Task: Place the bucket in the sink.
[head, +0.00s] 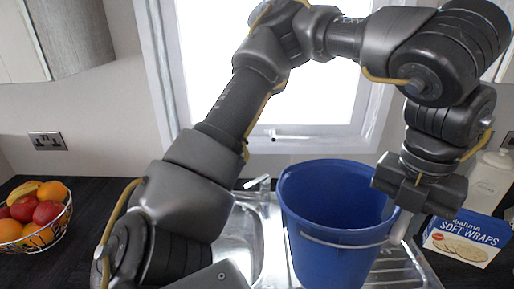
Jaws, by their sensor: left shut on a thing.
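A blue bucket (335,235) with a pale wire handle stands upright in the middle right of the head view. My left gripper (396,215) points down at the bucket's right rim and is shut on the bucket. The steel sink (240,240) lies left of the bucket, its basin partly hidden by my left arm. The bucket is over the right part of the sink unit, by the ribbed drainer (405,272). Its base is out of the picture, so I cannot tell whether it touches. My right gripper is not in view.
A tap (258,183) stands behind the sink. A wire fruit bowl (45,238) is at the far left. A window is behind, with wall cupboards above.

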